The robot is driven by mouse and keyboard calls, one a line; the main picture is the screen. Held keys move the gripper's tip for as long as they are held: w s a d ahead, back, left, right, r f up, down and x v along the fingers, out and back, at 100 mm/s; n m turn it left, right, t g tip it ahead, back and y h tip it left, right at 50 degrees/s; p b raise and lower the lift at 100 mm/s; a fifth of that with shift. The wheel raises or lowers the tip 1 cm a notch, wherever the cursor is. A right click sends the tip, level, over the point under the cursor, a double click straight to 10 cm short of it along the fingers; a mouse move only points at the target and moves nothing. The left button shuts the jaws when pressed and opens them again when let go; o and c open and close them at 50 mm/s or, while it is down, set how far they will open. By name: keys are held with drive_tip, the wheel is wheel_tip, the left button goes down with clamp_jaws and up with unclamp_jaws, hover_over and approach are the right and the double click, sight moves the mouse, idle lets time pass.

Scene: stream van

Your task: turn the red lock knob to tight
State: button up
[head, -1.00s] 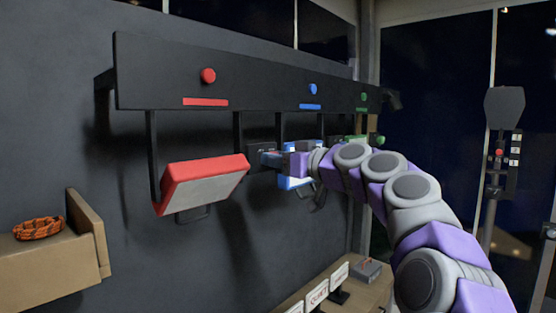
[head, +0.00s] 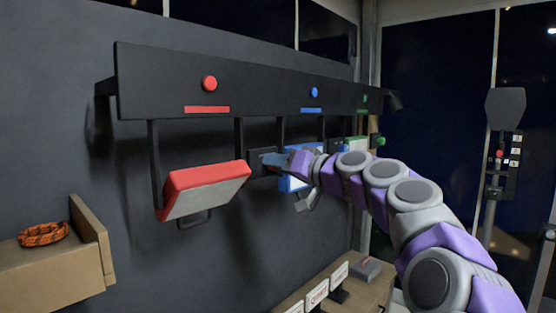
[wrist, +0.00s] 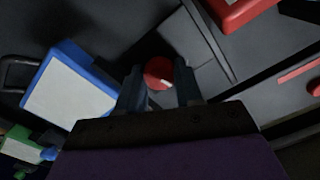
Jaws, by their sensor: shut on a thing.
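The red lock knob (wrist: 158,72) is round with a small white mark near its lower right edge, seen in the wrist view between my fingers. My gripper (wrist: 159,88) is shut on it, one dark finger on each side. In the head view my gripper (head: 270,160) is at a dark box (head: 258,153) on the wall, between the red and blue panels. The knob is hidden there by my gripper. The mark's meaning, tight or loose, cannot be read.
A red-framed panel (head: 205,188) hangs left of my gripper, a blue-framed panel (head: 294,181) close behind it. A black rail (head: 160,90) with coloured buttons runs above. A shelf with an orange coil (head: 43,234) is at lower left. Small signs stand on a low table (head: 365,296).

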drive_tip(key=shift+w+f+m+p, duration=0.1)
drive_tip(key=shift+m+p, duration=2.25)
drive_tip(key=shift+m, duration=0.7)
drive_tip(key=shift+f+m+p, duration=0.1)
drive_tip(key=shift+m+p, duration=2.25)
drive_tip(key=shift+m, duration=0.7)
drive_tip(key=shift+f, duration=0.1)
drive_tip(key=o, duration=1)
drive_tip(key=shift+w+d, duration=0.2)
drive_tip(key=shift+d, duration=0.05)
drive_tip(key=shift+o, duration=0.2)
drive_tip(key=shift+s, duration=0.15)
